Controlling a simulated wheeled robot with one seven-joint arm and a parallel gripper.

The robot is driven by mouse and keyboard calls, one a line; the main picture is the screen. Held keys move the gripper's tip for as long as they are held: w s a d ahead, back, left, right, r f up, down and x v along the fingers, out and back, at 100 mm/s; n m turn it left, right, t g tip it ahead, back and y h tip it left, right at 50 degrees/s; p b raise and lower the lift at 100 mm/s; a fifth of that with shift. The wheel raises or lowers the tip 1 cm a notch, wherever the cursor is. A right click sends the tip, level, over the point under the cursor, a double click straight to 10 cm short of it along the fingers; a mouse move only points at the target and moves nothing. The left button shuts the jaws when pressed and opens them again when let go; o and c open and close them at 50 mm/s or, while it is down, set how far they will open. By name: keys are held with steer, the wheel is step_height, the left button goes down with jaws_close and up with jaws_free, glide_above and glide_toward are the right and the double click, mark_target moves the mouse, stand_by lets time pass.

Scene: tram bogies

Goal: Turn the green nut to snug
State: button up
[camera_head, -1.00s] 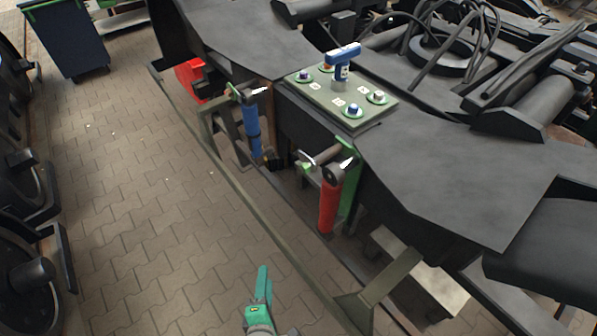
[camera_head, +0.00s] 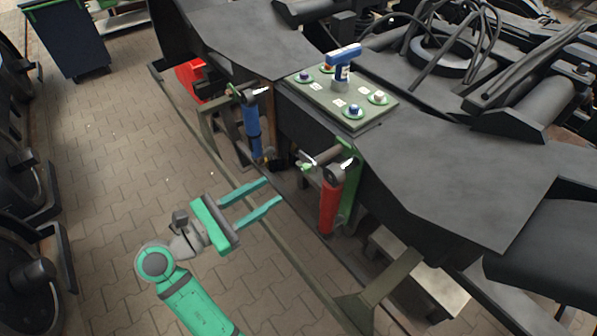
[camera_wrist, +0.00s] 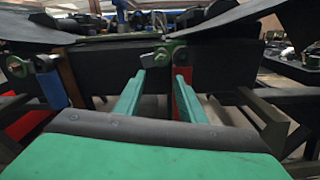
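A small green nut (camera_head: 307,167) shows at the end of a grey bolt or pin on the green bracket (camera_head: 348,190) above the red cylinder. In the wrist view the green nut (camera_wrist: 160,57) is in front of me, just above the level of my fingertips. My gripper (camera_head: 272,191) is open and empty, over the paving by the side rail. It points at the bogie side, left of and lower in the picture than the nut, with a gap between. In the wrist view the two green fingers (camera_wrist: 160,78) stand apart below the nut, with nothing between them.
A plate (camera_head: 330,105) on the bogie carries several coloured bolt heads and a blue-handled tool (camera_head: 343,62). The red cylinder (camera_head: 328,207) and blue cylinder (camera_head: 252,130) hang at the bogie side. A long rail (camera_head: 225,165) runs along it.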

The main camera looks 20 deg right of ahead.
mark_target(304, 171)
steer(key=x, duration=1)
steer(key=shift+s+d+r, duration=0.1)
steer(key=shift+d+r, duration=0.1)
steer(key=shift+d, duration=0.05)
steer(key=shift+w+d, duration=0.15)
steer(key=shift+w, duration=0.1)
steer(key=shift+s, duration=0.1)
steer(key=c, duration=0.4)
steer(key=shift+s+d, duration=0.15)
steer(key=shift+s, duration=0.05)
jaws_close()
